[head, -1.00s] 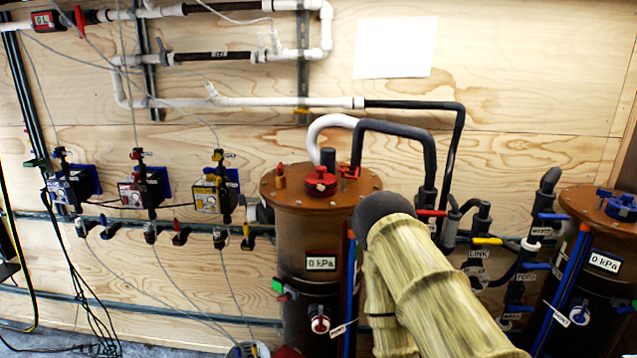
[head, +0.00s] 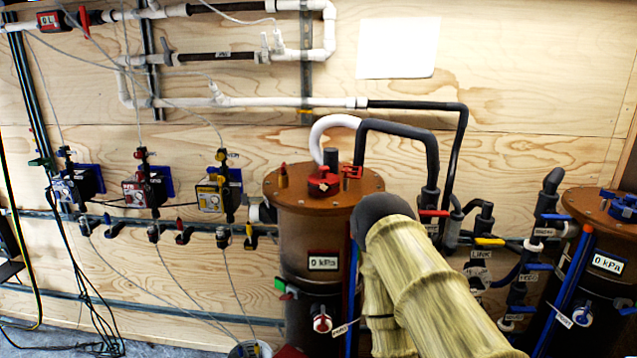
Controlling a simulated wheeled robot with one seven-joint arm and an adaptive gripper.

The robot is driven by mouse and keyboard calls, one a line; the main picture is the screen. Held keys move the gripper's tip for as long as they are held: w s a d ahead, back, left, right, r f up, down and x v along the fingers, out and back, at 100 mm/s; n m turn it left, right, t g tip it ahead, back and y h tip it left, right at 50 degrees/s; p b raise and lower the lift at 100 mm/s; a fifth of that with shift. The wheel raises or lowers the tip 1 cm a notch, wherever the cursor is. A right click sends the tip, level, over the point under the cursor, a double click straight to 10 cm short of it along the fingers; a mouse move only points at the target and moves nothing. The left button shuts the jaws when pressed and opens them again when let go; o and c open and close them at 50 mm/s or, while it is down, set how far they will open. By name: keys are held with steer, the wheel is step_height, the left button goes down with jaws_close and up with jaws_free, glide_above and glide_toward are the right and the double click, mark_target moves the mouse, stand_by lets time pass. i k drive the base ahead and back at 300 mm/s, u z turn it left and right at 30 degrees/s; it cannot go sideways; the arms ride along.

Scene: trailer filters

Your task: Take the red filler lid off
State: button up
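The red filler lid (head: 323,187) sits on the brown top plate (head: 352,193) of the left filter tank (head: 308,235), beside a dark upright stub. My arm comes up from the bottom right in a tan ribbed cover, its dark rounded part to the right of the lid and in front of the tank's right side. My gripper is not in view, so its opening and whether it holds anything are hidden.
A small red valve (head: 351,172) and a brass fitting (head: 283,176) flank the lid. Grey hose (head: 402,129) and white hose arch behind it. A second tank (head: 599,250) with a blue lid (head: 622,205) stands right. Dosing pumps (head: 145,190) hang on the wall at left.

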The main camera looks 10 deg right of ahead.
mark_target(324, 177)
steer(key=k, duration=0.45)
steer(key=z, duration=1.55)
steer(key=i, duration=1.05)
steer(key=u, duration=1.5)
